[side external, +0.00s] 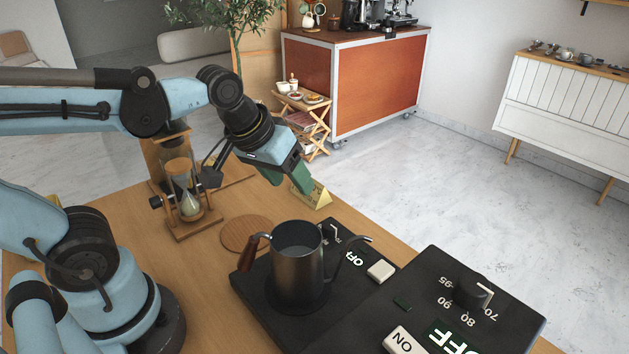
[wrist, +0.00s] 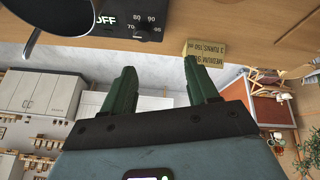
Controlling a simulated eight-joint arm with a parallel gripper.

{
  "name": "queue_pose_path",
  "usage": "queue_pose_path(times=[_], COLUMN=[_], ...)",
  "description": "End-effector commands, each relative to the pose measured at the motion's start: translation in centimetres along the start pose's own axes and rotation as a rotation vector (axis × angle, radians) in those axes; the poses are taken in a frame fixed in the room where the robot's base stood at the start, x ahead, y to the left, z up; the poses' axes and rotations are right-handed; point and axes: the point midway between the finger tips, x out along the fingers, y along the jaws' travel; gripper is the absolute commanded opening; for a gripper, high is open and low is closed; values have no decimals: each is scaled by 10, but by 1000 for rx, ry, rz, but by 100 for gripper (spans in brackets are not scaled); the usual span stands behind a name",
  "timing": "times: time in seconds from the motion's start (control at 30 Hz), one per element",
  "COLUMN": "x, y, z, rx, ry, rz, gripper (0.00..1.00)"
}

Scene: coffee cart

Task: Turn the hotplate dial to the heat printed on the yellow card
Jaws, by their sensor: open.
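The black hotplate (side external: 262,285) carries a dark kettle, and its small dial (side external: 336,236) is partly hidden behind the kettle. In the wrist view a dial (wrist: 145,32) sits beside a lit OFF and numbers including 80 and 90. The yellow card (side external: 316,196) stands on the table's far edge; in the wrist view the card (wrist: 204,50) is upside down and reads MEDIUM, then a number that looks like 90, with a turns line below. My gripper (side external: 298,182) is open and empty, green fingers just above and beside the card, clear of the dial. Its fingers (wrist: 163,85) are spread apart.
A larger black panel in front has a dial (side external: 468,292) marked 70 to 95, lit OFF and an ON button (side external: 403,341). The kettle (side external: 298,265) stands between my arm and the hotplate dial. An hourglass stand (side external: 183,195) and round wooden coaster (side external: 246,234) are left.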

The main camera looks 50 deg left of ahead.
Motion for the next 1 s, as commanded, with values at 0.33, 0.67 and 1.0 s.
queue_pose_path(times=[0.33,0.67,1.0], x=[10,24,49], y=[34,51,47], z=[-40,-54,-42], rx=[-671,-1035,-1060], ry=[-257,-335,-336], rz=[-184,-375,-388], gripper=[59,59,59])
